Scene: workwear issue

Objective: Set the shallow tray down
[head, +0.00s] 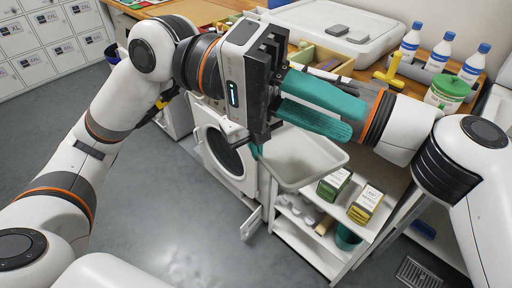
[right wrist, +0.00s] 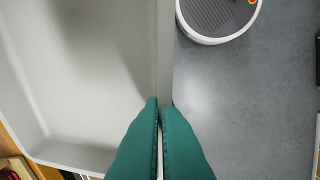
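The shallow tray (head: 300,157) is pale grey with raised rims. In the head view it hangs in front of the white shelf unit, partly behind my left gripper. It fills the left of the right wrist view (right wrist: 95,75). My right gripper (right wrist: 159,103) is shut on the tray's rim, with the wall between its teal fingertips. In the head view the right gripper is mostly hidden behind the left one. My left gripper (head: 352,117) is open and empty, its two teal fingers apart, in front of and above the tray.
A wooden bench holds a large pale lidded bin (head: 335,30), several blue-capped bottles (head: 441,52), a green-lidded tub (head: 446,93) and a yellow tool (head: 389,72). Boxes (head: 366,204) stand on the white shelf unit (head: 305,240). A front-loading machine (head: 222,160) stands behind. Grey floor (head: 150,215) is clear at left.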

